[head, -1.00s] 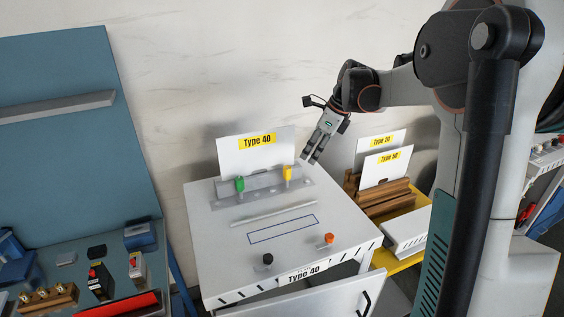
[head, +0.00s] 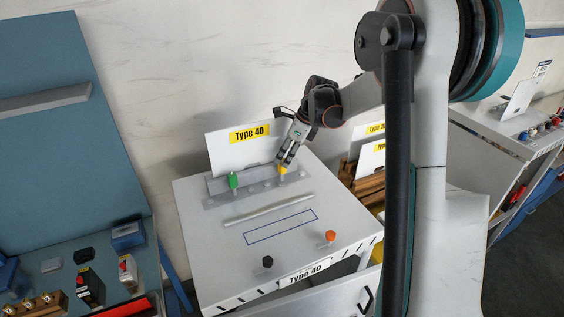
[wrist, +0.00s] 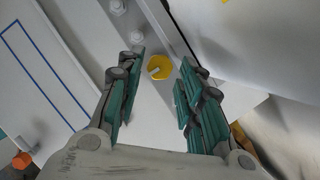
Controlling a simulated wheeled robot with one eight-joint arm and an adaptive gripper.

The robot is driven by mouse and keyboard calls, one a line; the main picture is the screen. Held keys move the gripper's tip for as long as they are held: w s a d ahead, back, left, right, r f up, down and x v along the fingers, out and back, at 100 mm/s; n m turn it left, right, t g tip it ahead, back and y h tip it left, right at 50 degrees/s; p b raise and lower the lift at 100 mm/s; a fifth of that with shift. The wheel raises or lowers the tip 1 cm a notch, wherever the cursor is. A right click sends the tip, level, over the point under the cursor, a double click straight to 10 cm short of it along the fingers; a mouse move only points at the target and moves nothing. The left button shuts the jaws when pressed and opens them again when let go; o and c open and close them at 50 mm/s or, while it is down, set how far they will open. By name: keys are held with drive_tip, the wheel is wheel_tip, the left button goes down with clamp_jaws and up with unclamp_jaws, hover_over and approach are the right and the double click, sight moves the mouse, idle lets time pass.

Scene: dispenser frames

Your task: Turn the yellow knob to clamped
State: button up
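The yellow knob (head: 282,169) stands on the grey bracket strip at the back of the white table, right of the green knob (head: 233,180). In the wrist view the yellow knob (wrist: 159,67) shows from above as a round cap with a small pale mark. My gripper (head: 286,160) is right at the yellow knob from above and partly covers it. In the wrist view my gripper (wrist: 158,88) is open, with its green-padded fingers apart on either side of the knob. Neither finger appears to touch it.
The bracket (head: 212,200) holds a white Type 40 card (head: 230,150) behind the knobs. A pale rod (head: 265,210), a black knob (head: 267,262) and an orange knob (head: 331,236) are on the table nearer the front. Wooden card holders (head: 362,188) stand to the right.

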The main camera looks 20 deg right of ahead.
sight(283, 160)
drive_tip(key=shift+x, duration=2)
drive_tip(key=shift+c, duration=0.5)
drive_tip(key=c, duration=0.7)
drive_tip(key=n+g+b, duration=0.1)
drive_tip(key=n+b, duration=0.1)
drive_tip(key=n, duration=0.1)
drive_tip(key=shift+y, duration=0.3)
drive_tip(key=n+b, duration=0.1)
drive_tip(key=n, duration=0.1)
drive_tip(key=n+g+b, duration=0.1)
drive_tip(key=n, duration=0.1)
drive_tip(key=shift+n+g+y, duration=0.3)
drive_tip(key=shift+y, duration=0.1)
